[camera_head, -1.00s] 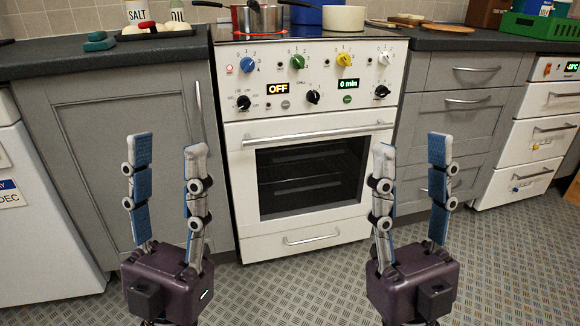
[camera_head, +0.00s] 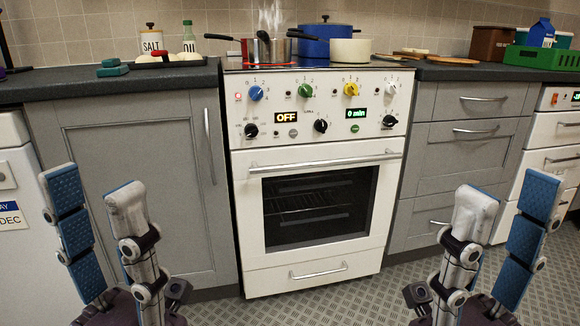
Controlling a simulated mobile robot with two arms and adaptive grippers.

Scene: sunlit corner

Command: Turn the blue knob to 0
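The blue knob (camera_head: 256,93) is the leftmost of the upper knobs on the white stove's front panel (camera_head: 279,112). Small blue numbers surround it, and a red light shows to its left. The knob's exact setting is too small to read. My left gripper (camera_head: 96,212) is open and empty, low in front of the grey cabinet, left of the stove. My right gripper (camera_head: 508,212) is open and empty, low in front of the drawers, right of the stove. Both are well apart from the knob.
Green (camera_head: 305,90), yellow (camera_head: 351,89) and white (camera_head: 391,87) knobs share the panel's upper row, with black knobs below. A steaming pot (camera_head: 268,50) stands on the hob behind the blue knob, its handle sticking out left. The oven door (camera_head: 320,205) is shut. The floor ahead is free.

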